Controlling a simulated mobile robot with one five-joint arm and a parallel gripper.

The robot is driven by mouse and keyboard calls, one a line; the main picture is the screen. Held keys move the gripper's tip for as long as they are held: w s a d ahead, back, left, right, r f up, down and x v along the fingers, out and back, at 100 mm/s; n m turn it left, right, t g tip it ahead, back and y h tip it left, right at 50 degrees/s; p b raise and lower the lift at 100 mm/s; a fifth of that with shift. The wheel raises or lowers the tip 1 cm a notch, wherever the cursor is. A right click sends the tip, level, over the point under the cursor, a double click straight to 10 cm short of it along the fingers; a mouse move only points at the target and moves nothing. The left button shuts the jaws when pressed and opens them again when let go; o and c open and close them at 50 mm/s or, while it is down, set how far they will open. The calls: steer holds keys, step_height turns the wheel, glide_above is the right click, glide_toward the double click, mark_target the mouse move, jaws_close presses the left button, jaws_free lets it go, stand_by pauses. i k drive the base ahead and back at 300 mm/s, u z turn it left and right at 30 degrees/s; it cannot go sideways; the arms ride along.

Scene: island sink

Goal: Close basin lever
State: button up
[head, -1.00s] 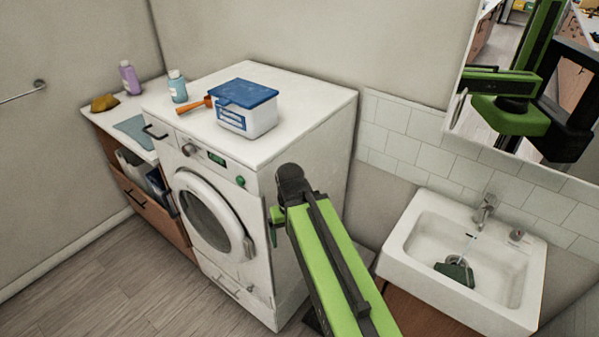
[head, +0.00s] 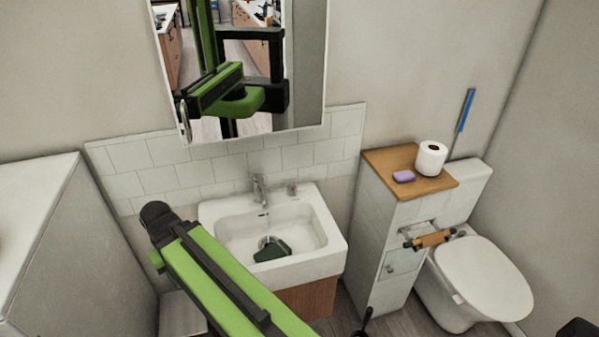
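The white basin (head: 325,228) is mounted on the tiled wall near the middle of the head view. Its metal tap (head: 259,190) stands at the basin's back rim, with the small lever on top. The lever's exact position is too small to tell. A thin pale stream, seemingly water, falls from the spout into the basin. A dark green object (head: 272,250) lies in the bowl under it. My green arm reaches up from the bottom, left of and partly in front of the basin. My gripper does not show, so its opening cannot be seen.
A mirror (head: 300,60) above the basin reflects my body. The white washing machine (head: 30,215) is at the left. To the right stand a narrow cabinet (head: 385,225) with a toilet roll (head: 431,158) and purple soap (head: 403,176), then the toilet (head: 480,280).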

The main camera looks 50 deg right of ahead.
mark_target(257, 177)
steer(key=z, duration=1.05)
steer(key=k, duration=1.3)
steer(key=u, duration=0.95)
steer(key=i, duration=1.65)
steer(key=z, duration=0.15)
